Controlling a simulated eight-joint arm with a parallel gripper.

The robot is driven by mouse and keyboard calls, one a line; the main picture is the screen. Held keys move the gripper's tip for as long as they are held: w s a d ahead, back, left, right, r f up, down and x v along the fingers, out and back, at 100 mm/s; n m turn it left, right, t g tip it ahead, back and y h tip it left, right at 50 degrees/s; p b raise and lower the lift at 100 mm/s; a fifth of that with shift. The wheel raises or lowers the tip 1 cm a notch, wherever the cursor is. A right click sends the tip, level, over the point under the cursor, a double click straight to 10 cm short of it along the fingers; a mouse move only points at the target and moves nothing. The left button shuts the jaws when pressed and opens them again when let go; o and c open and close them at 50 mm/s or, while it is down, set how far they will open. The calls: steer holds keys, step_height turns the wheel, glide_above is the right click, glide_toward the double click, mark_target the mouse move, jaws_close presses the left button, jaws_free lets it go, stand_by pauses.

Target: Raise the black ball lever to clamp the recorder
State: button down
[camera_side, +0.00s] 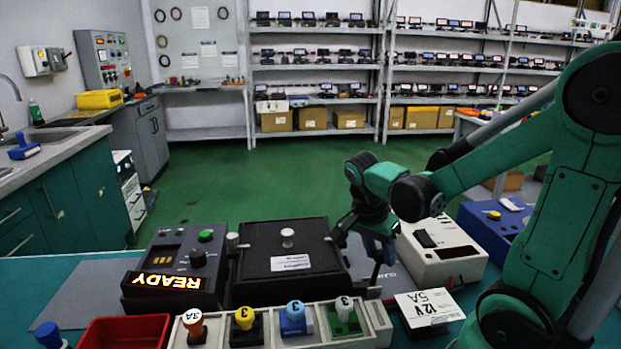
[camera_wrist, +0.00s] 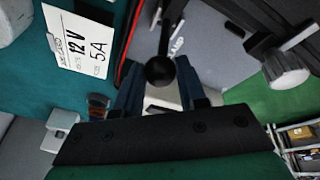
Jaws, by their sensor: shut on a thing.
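The black ball (camera_wrist: 160,72) of the lever sits between my gripper's two fingers in the wrist view. Its dark stem runs upward in that picture. My gripper (camera_wrist: 160,84) is shut on the ball. In the side view my gripper (camera_side: 376,278) points down at the right side of a wide black box (camera_side: 260,291) with a white label and a pale knob on top. The ball and lever are hidden behind my fingers there. I cannot tell which unit is the recorder, or the lever's exact angle.
A control box (camera_side: 178,250) with a lit READY sign stands left of the black box. A white instrument (camera_side: 447,252) is close on the right. In front are a tray of coloured knobs (camera_side: 255,334), a red bin (camera_side: 125,333) and a 12 V 5A card (camera_side: 429,308).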

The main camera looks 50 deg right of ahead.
steer(key=shift+w+a+g+h, duration=0.45)
steer(key=shift+g+h, duration=0.15)
steer(key=shift+g, duration=0.1)
steer(key=c, duration=0.5)
jaws_free()
steer(key=v, duration=0.5)
steer(key=shift+w+a+r, duration=0.1)
steer(key=shift+a+r, duration=0.05)
steer(key=shift+r, duration=0.1)
